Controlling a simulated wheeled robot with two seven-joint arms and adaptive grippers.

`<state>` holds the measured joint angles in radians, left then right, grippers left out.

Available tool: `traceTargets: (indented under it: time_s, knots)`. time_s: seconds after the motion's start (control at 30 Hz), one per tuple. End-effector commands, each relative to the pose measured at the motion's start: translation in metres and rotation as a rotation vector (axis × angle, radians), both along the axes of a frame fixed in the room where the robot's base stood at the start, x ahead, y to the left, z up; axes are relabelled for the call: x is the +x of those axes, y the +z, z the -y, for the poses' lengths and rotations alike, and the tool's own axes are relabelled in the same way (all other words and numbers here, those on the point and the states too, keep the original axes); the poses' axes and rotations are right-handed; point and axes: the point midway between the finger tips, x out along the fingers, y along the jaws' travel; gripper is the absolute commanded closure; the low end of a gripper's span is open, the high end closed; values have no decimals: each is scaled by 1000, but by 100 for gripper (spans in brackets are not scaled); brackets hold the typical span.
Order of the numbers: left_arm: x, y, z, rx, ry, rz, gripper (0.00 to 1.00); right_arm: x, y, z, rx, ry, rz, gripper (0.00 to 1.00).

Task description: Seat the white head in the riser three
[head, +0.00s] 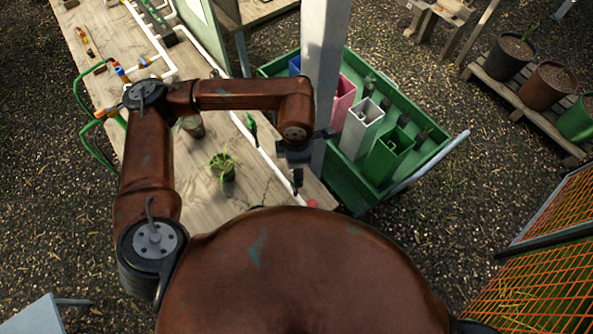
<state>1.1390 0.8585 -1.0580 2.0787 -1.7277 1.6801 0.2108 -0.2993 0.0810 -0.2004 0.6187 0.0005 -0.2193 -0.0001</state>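My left arm comes in from the left and bends over the wooden bench. Its dark gripper (297,178) points down near the bench's right edge, beside the white pipe (262,150). The gripper is small and dark here, and I cannot tell whether its fingers are open or hold anything. A green fitting (251,122) stands along the pipe. I cannot make out a white head, nor tell which riser is the third. My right gripper is not in view.
A grey post (325,55) rises right of my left wrist. Behind it, a green cart (440,150) holds blue, pink, white (361,125) and green (388,155) square tubes. A potted plant (226,168) stands on the bench (205,205). Orange mesh (540,270) is at lower right.

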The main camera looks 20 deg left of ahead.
Motion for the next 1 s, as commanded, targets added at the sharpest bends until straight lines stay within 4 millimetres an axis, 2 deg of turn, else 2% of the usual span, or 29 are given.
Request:
traceTargets:
  time_s: [0.4,0.5,0.7,1.0]
  knots:
    - [1,81,0,-2,0,4,61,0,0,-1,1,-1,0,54]
    - [1,96,0,-1,0,3,61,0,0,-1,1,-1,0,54]
    - [0,112,0,0,0,1,61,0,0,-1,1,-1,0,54]
    - [0,113,0,0,0,-1,61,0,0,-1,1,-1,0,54]
